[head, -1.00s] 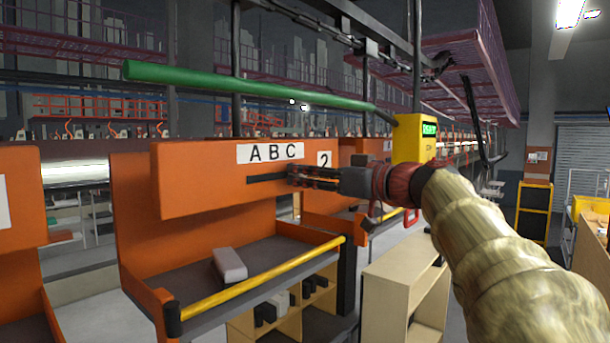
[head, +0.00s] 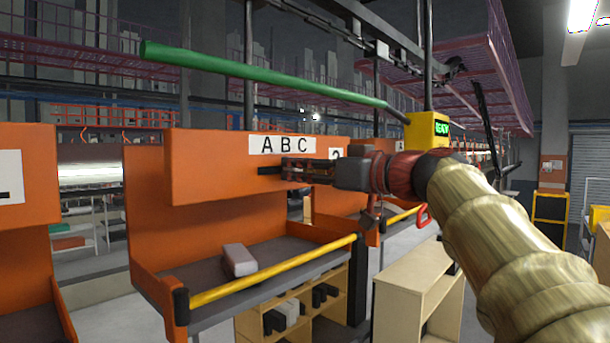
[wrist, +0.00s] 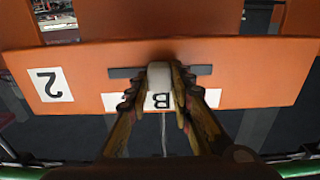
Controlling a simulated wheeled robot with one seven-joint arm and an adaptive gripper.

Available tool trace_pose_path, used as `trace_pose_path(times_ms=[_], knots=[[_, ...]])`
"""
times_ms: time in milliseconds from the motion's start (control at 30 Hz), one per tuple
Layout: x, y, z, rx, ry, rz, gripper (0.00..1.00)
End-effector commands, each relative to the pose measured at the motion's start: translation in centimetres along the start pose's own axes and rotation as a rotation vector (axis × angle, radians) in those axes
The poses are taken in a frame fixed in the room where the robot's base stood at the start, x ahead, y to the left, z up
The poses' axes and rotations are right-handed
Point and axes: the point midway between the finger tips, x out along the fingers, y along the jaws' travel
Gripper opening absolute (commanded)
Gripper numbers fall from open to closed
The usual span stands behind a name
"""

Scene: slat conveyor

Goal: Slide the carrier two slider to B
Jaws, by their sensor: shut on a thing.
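The orange carrier two (head: 215,190) hangs in front of me, with an "A B C" label (head: 282,145) and a partly hidden "2" label. Under the letters runs a dark horizontal slot (head: 268,171). My gripper (head: 290,169) reaches in from the right at this slot. In the wrist view, where the lettering is upside down, my gripper (wrist: 160,85) is shut on the pale slider knob (wrist: 159,73). The knob is near the middle of the slot (wrist: 122,73), in line with the letter B. The fingers cover the A and C there. The "2" label (wrist: 50,85) shows at the left.
Below the slot is the carrier's grey tray with a pale block (head: 239,260) and a yellow front bar (head: 275,272). A green rail (head: 270,78) and a yellow box (head: 427,130) are above. Another orange carrier (head: 28,180) hangs at left; a wooden shelf (head: 420,290) stands at lower right.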

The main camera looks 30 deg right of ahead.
Motion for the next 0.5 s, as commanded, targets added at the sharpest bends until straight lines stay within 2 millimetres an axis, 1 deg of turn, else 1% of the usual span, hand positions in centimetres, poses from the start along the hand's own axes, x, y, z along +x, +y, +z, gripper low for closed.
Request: trace_pose_path(times_ms=[167, 200, 500], knots=[[0.00, 0.03, -0.02, 0.001, -0.001, 0.000, 0.00], [0.00, 0.03, -0.02, 0.001, -0.001, 0.000, 0.24], [0.00, 0.06, -0.01, 0.001, 0.000, 0.001, 0.41]])
